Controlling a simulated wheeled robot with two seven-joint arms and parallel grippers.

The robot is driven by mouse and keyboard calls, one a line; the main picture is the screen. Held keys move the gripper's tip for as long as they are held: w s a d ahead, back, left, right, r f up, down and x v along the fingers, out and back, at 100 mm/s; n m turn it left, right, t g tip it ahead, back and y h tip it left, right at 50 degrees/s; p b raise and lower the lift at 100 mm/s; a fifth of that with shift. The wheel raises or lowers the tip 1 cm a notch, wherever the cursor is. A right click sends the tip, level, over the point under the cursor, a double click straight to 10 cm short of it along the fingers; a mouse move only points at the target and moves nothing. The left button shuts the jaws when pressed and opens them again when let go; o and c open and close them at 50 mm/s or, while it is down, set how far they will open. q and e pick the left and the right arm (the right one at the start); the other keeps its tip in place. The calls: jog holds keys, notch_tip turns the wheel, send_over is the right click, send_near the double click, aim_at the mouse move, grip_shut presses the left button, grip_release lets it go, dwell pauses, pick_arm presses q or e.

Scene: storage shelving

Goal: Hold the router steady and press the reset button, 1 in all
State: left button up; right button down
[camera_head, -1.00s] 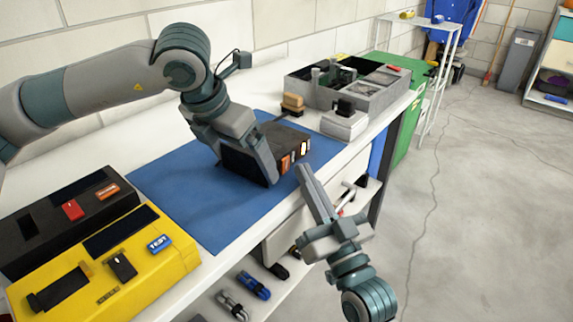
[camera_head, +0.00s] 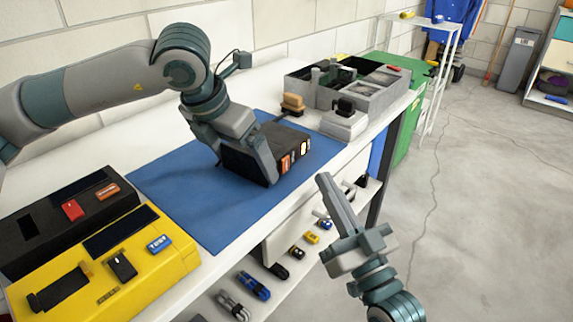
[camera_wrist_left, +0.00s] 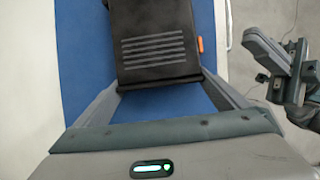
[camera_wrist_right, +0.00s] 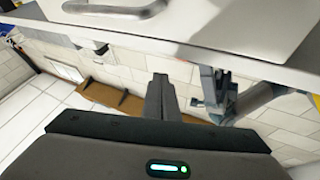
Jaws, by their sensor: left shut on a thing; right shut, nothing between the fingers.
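The router is a black box (camera_head: 270,142) on the blue mat (camera_head: 200,188), with an orange and white marked face toward the bench's front edge. My left gripper (camera_head: 250,168) is shut on the router, one finger along its near side. In the left wrist view the router's vented top (camera_wrist_left: 155,45) lies between the fingers, and an orange tab (camera_wrist_left: 200,46) shows at its right edge. My right gripper (camera_head: 325,180) is shut and empty, in front of the bench and apart from the router. Its closed fingers show in the right wrist view (camera_wrist_right: 160,82). I cannot make out the reset button.
A yellow tester box (camera_head: 105,290) and a black box with a red switch (camera_head: 40,240) stand at the left. A grey divided bin (camera_head: 375,100) and a small white device (camera_head: 343,125) stand beyond the router. A lower shelf holds cables and small parts.

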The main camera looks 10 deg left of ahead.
pick_arm(q)
jog(key=o, duration=1)
jog(key=shift+r, duration=0.1)
jog(key=v, duration=1.2)
jog(key=shift+a, duration=0.1)
jog(key=shift+s, duration=0.1)
